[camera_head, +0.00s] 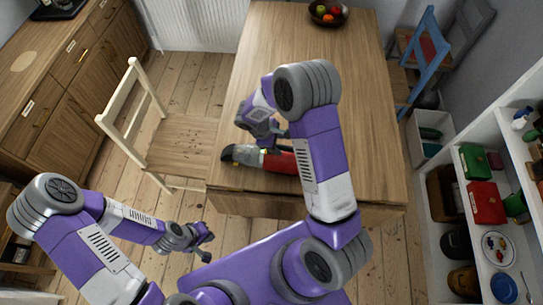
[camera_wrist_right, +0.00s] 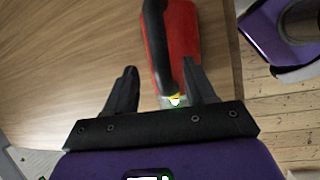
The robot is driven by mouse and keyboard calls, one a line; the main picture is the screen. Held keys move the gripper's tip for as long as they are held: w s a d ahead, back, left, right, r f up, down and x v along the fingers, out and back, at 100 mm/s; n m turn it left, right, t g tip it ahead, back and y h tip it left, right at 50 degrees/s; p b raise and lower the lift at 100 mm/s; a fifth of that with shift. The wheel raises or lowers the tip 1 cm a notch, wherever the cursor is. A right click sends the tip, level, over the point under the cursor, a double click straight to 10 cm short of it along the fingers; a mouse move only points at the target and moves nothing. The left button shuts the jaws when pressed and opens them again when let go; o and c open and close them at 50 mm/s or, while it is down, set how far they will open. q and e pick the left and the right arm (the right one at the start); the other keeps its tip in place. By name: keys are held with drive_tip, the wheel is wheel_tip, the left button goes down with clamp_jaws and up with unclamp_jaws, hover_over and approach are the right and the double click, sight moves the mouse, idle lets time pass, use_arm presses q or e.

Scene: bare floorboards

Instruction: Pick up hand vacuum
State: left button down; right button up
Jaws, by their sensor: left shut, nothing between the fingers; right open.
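The hand vacuum (camera_head: 277,161) lies on the wooden table near its front edge. It has a red body and a grey and black end pointing left; my right arm hides part of it. In the right wrist view its red body and black handle (camera_wrist_right: 155,35) run up from between the fingers, closer to the right finger. My right gripper (camera_head: 264,139) is open just above the vacuum, and its fingers also show in the wrist view (camera_wrist_right: 160,85). My left gripper (camera_head: 207,245) is shut and empty, low over the floor left of the table.
The table (camera_head: 310,60) is clear behind the vacuum, with a fruit bowl (camera_head: 328,13) at its far end. A cream chair (camera_head: 180,140) stands at its left side and a blue chair (camera_head: 425,65) at its right. Shelves (camera_head: 480,145) with several items line the right side.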

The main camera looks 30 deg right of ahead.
sight(280, 146)
drive_tip(key=x, duration=0.4)
drive_tip(key=shift+a+f, duration=0.1)
drive_tip(key=shift+a, duration=0.05)
clamp_jaws()
drive_tip(key=shift+w, duration=0.1)
idle(1.1)
